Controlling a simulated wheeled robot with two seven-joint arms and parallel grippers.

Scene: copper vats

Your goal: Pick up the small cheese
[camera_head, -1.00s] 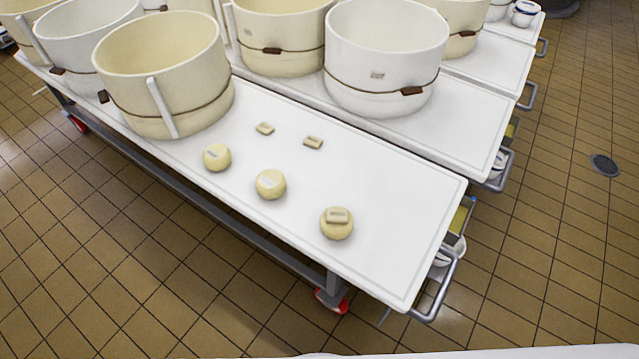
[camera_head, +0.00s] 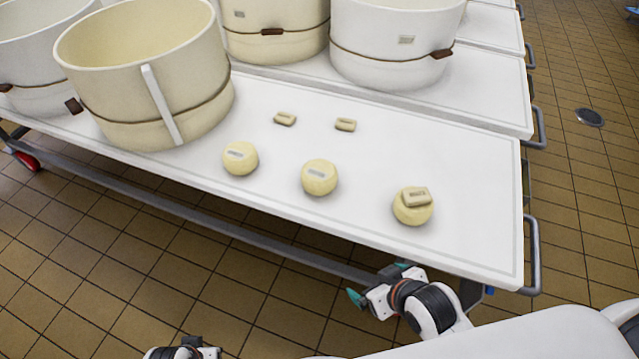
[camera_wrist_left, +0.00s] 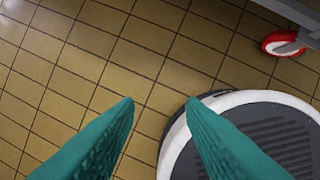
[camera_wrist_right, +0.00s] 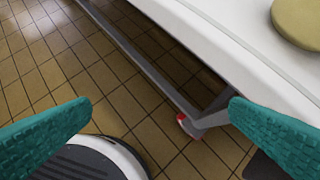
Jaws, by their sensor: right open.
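Three round pale-yellow cheeses stand in a row on the white table (camera_head: 470,170): left (camera_head: 240,158), middle (camera_head: 319,177) and right (camera_head: 412,210). The left and middle ones carry pale labels. A small rectangular block (camera_head: 416,196) lies on the right cheese. Two similar small blocks, left (camera_head: 285,119) and right (camera_head: 345,125), lie behind the row. My right gripper (camera_head: 378,283) is open and empty near the table's front edge, nearer me than the right cheese. Part of a round cheese shows in the right wrist view (camera_wrist_right: 298,22). My left gripper (camera_wrist_left: 160,103) is open and empty above the floor.
A large cream vat (camera_head: 145,75) stands on the table's left part. More vats, such as a white one (camera_head: 390,45), stand on the table behind. A metal handle (camera_head: 533,255) sticks out at the right end. The table's right part is clear.

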